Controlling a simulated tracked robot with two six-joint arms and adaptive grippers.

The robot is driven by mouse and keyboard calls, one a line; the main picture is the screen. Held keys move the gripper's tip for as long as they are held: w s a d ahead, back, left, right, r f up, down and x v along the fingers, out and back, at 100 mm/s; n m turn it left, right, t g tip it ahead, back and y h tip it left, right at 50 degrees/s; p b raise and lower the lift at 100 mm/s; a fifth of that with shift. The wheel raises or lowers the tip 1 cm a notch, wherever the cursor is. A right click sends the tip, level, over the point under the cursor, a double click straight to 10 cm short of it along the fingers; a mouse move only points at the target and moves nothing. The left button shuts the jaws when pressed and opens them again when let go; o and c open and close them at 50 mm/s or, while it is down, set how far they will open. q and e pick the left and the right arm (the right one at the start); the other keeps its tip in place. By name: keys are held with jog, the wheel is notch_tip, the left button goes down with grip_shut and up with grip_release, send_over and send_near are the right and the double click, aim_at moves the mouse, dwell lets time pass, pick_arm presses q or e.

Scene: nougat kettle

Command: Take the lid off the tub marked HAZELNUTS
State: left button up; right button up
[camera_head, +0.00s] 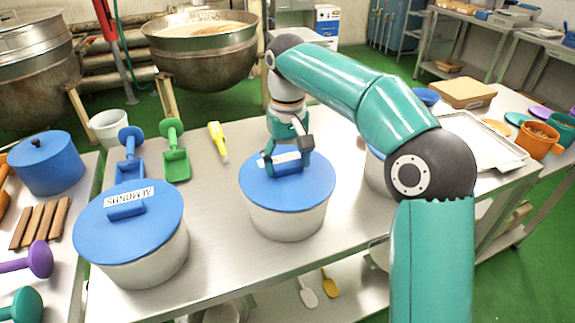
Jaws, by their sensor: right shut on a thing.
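A white tub (288,221) with a blue lid (308,190) stands in the middle of the steel table. The lid sits on the tub's rim. My right gripper (287,170) is shut on the lid's handle from above. The lid's white label (285,160) is partly covered by the gripper, so I cannot read its word. To the left stands a tub marked ALMONDS (160,262) with its blue lid (155,225) on. A third tub (376,178) is mostly hidden behind my right arm. My left gripper is not in view.
A green scoop (176,165), a blue scoop (130,168) and a yellow-handled tool (218,140) lie behind the tubs. A metal tray (490,150) and an orange mug (538,140) are at the right. Bare table lies between the two nearest tubs.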

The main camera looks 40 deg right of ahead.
notch_tip(320, 180, up, 10)
jog(key=p, duration=0.4)
notch_tip(320, 180, up, 10)
jog(key=p, duration=0.8)
send_over(287, 164)
jog(key=shift+s+r+p, duration=0.1)
jog(key=shift+r+p, duration=1.15)
jog(key=shift+r, duration=0.2)
